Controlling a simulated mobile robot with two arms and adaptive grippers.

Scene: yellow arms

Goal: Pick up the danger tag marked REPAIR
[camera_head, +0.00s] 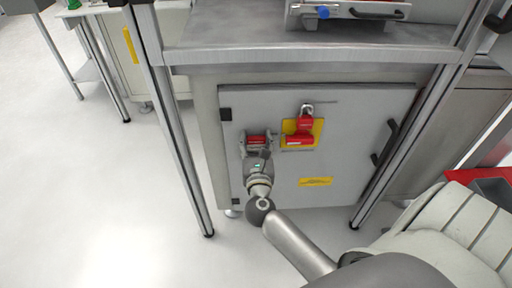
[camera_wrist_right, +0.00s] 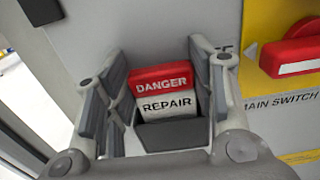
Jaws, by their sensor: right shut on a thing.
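The danger tag (camera_wrist_right: 165,92) has a red top band reading DANGER and a white part below reading REPAIR. In the right wrist view it sits between the two fingers of my right gripper (camera_wrist_right: 160,85), which is shut on it. In the head view the right gripper (camera_head: 257,148) is in front of the grey cabinet door, and the tag's red band (camera_head: 257,139) shows at the fingertips. The tag's lower edge is hidden by the gripper. My left gripper is in neither view.
Right of the tag, a red main switch (camera_head: 300,130) with a padlock (camera_head: 306,111) sits on a yellow plate on the cabinet door (camera_head: 340,150). A door handle (camera_head: 385,143) is at right. Metal frame posts (camera_head: 172,110) flank the cabinet. The floor at left is clear.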

